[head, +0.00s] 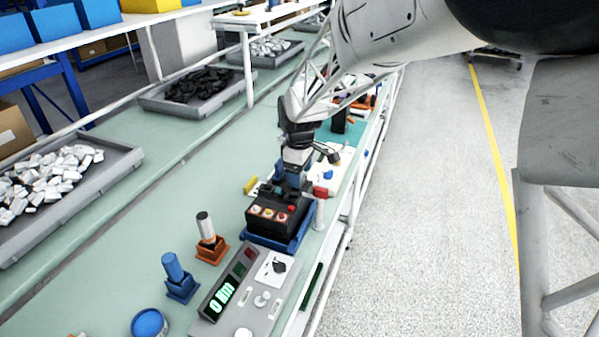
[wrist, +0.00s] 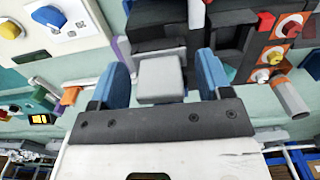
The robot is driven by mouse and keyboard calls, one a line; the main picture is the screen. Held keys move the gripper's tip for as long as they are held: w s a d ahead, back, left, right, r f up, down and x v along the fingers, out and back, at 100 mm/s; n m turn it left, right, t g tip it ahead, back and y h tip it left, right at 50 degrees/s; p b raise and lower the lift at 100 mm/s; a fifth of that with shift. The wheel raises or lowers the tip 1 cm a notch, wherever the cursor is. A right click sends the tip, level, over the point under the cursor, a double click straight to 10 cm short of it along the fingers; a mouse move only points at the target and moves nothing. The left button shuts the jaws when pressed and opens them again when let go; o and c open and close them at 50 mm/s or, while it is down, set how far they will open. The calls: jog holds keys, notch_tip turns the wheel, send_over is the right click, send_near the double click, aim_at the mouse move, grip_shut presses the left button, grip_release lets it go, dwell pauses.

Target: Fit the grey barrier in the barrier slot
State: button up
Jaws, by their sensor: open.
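My gripper (head: 293,181) is over the far end of the black breaker unit (head: 270,214) in the head view, pointing down. In the wrist view its two blue fingers (wrist: 161,68) are spread apart. A light grey block (wrist: 160,78), which looks like the grey barrier, lies between them with small gaps on both sides. It is at the near edge of the black breaker unit (wrist: 238,38). I cannot tell whether it is seated in the slot. In the head view my gripper hides the barrier and the slot.
The breaker unit sits in a blue tray (head: 283,240). A tester with a green display (head: 222,299), a blue cup holder (head: 182,287) and a brown cup holder (head: 211,251) stand nearby. A white panel with a yellow knob (wrist: 12,29) is beside my gripper.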

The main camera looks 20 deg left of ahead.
jog(key=shift+r, duration=3.85)
jog(key=shift+d+r, duration=0.1)
jog(key=shift+d, duration=0.1)
jog(key=s+d+r+m, duration=0.3)
jog(key=d, duration=0.6)
jog(key=s+d+r+m+t, duration=0.1)
jog(key=s+d+r+m, duration=0.15)
jog(key=d, duration=0.55)
jog(key=s+d+r+m, duration=0.2)
jog(key=s+d+m, duration=0.1)
jog(key=d, duration=0.6)
jog(key=s+d+f+m+t, duration=0.1)
jog(key=s+d+m, duration=0.8)
jog(key=s+d, duration=1)
jog(key=shift+s+d+f+m+t, duration=0.2)
jog(key=shift+s+f+m+t, duration=0.15)
jog(key=shift+s+f, duration=0.75)
